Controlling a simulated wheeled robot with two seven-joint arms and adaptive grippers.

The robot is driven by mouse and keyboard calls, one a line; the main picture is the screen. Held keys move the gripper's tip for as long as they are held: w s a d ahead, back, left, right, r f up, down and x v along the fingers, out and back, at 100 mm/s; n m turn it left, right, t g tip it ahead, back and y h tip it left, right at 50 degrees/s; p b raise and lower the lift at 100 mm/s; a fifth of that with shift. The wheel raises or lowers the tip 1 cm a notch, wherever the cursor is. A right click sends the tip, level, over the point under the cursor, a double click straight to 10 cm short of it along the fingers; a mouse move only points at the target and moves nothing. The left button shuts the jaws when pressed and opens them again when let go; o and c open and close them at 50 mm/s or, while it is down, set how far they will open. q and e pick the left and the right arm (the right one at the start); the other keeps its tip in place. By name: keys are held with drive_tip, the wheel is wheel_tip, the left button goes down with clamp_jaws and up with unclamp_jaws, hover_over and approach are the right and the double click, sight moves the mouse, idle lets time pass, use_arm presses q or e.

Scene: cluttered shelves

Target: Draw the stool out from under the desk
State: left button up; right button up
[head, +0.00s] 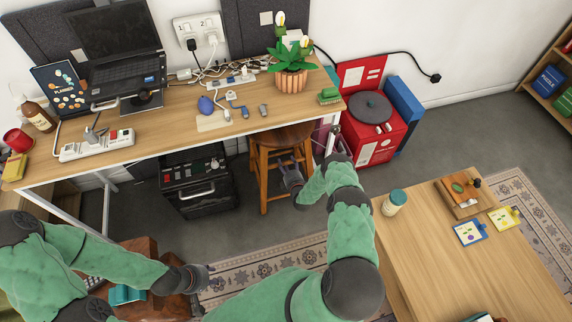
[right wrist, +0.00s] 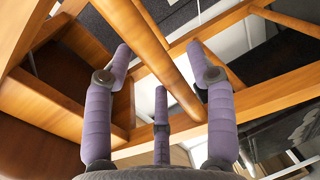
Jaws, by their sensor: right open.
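The wooden stool (head: 281,136) stands partly under the front edge of the desk (head: 165,110), its round seat partly covered by the desktop. My right gripper (head: 292,178) is low at the front of the stool, among its legs. In the right wrist view my right gripper (right wrist: 158,85) is open, its purple-grey fingers spread. The stool's wooden bars (right wrist: 150,45) run close ahead, one showing between the fingers; contact cannot be made out. My left gripper (head: 203,278) is at the lower left, away from the stool; its finger opening is unclear.
A black wheeled case (head: 197,182) stands left of the stool under the desk. A red box (head: 372,130) with a round grey top stands to the right. A wooden table (head: 470,255) is at the lower right. Floor and rug (head: 268,270) are open in front.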

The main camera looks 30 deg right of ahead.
use_arm(q)
drive_tip(key=shift+f, duration=0.35)
use_arm(e)
drive_tip(key=shift+x, duration=0.85)
drive_tip(key=shift+c, duration=0.3)
